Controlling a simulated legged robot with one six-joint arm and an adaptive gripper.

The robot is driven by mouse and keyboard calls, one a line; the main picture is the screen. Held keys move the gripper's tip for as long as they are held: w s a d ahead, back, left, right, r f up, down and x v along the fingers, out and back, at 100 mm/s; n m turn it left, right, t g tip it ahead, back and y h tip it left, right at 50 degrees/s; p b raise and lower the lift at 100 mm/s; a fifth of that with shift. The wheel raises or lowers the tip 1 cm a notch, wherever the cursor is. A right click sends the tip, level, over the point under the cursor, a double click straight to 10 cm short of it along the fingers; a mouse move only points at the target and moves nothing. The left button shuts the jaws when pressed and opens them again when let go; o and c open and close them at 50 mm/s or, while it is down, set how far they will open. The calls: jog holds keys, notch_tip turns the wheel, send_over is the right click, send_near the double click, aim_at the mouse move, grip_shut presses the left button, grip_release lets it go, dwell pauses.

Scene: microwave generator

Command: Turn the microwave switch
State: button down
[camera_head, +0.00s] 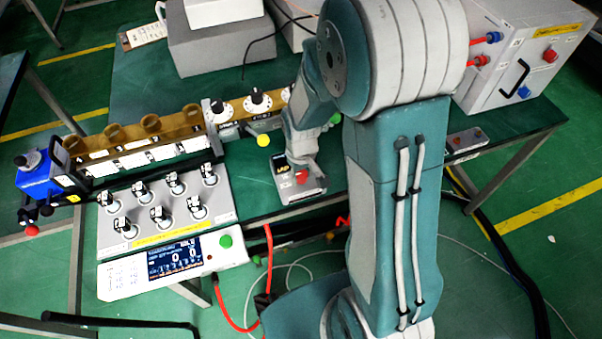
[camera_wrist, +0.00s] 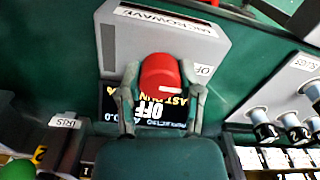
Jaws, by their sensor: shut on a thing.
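The microwave switch is a red knob (camera_wrist: 160,75) on a grey box (camera_wrist: 190,40) whose upside-down label appears to read microwave. A dark screen (camera_wrist: 170,112) below the knob shows OFF. A small white label beside the knob is partly covered by a finger. My gripper (camera_wrist: 162,92) has one finger on each side of the knob and is shut on it. In the head view, my gripper (camera_head: 301,165) reaches down onto the small box (camera_head: 305,192). The red knob (camera_head: 302,177) shows just below the gripper there.
A grey panel of several black-topped knobs (camera_head: 165,206) and a display unit with a green button (camera_head: 225,241) stand to the left. A brown rail (camera_head: 140,135) runs behind. A white box with coloured plugs (camera_head: 520,65) stands at the right. Red and black cables hang below the table.

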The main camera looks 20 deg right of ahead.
aim_at(300, 173)
jog(key=shift+c, duration=1.3)
grip_release()
jog(key=shift+w, duration=0.1)
notch_tip(300, 173, up, 12)
jog(key=shift+a, duration=0.1)
